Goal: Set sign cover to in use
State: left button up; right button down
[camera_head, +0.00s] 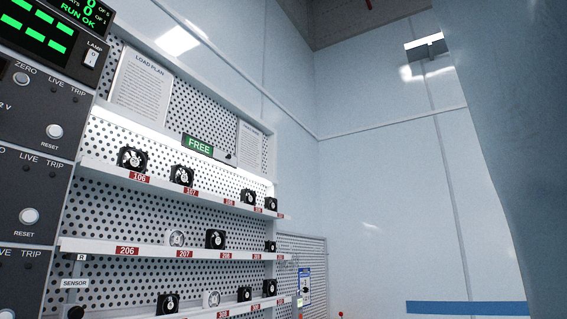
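A green sign reading FREE (198,145) is mounted on the perforated back panel at the top of the shelf rack, left of the picture's middle. A small dark knob (229,156) shows just right of the sign. No lettering other than FREE can be read on the sign. Neither of my grippers shows in this view.
Shelves (140,247) with red number tags hold several small fans (132,158). A dark control panel (40,130) with buttons and a green-lit display stands at the left. A large blurred blue-grey shape (510,120) fills the right edge. Pale walls stand behind.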

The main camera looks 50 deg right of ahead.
aim_at(220, 155)
jog(key=z, duration=1.35)
